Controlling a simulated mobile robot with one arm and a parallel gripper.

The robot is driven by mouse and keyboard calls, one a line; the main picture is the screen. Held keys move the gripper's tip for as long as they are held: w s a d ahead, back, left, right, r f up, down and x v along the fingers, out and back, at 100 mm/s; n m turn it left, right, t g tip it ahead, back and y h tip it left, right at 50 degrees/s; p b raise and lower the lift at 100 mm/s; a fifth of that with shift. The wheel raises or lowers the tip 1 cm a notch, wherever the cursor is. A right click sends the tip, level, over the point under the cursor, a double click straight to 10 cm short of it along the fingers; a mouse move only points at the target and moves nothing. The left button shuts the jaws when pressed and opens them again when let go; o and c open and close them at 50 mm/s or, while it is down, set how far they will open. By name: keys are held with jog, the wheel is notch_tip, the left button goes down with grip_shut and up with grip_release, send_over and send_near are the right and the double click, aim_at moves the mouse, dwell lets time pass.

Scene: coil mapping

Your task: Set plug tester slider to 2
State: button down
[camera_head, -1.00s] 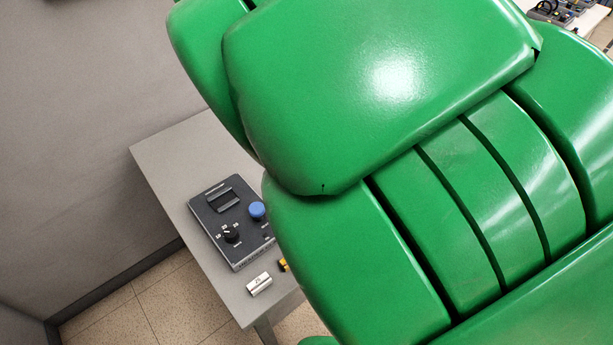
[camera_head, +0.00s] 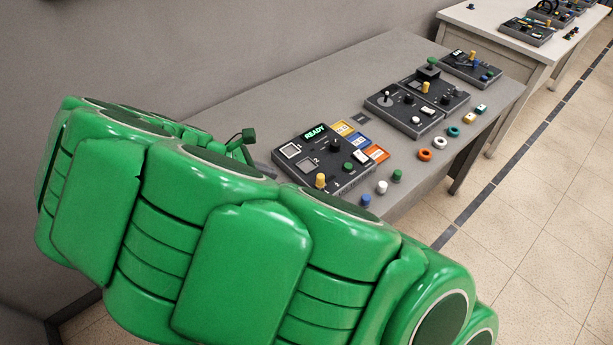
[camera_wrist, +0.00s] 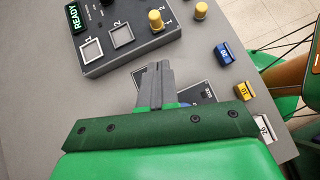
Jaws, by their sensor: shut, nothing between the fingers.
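A dark console with a lit READY display (camera_head: 315,133) stands on the table. It has two square outlines marked 1 and 2, and a yellow knob (camera_head: 320,180). In the wrist view the console (camera_wrist: 139,51) is at the upper left. Its yellow knob (camera_wrist: 155,20) has the marks 1 and 2 beside it. I cannot tell for sure whether this is the plug tester. My gripper (camera_wrist: 156,70) is shut and empty, apart from the console's near edge in the picture. My gripper hides most of a second dark device (camera_wrist: 205,92).
Small blue (camera_wrist: 222,53) and yellow (camera_wrist: 243,90) blocks lie right of my gripper. Coloured tiles (camera_head: 357,140) and pegs (camera_head: 381,187) lie by the console. More dark consoles (camera_head: 420,100) stand farther back. The table's left rear area is clear.

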jog(key=shift+s+a+f, duration=0.1)
jog(key=shift+a+f, duration=0.15)
jog(key=shift+a, duration=0.1)
send_near(317, 183)
notch_tip(317, 183, down, 3)
jog(key=d, duration=0.1)
jog(key=w+d, duration=0.1)
jog(key=shift+w+d, duration=0.3)
jog(key=shift+w, duration=0.05)
jog(key=shift+w+d, duration=0.3)
jog(key=shift+d, duration=0.2)
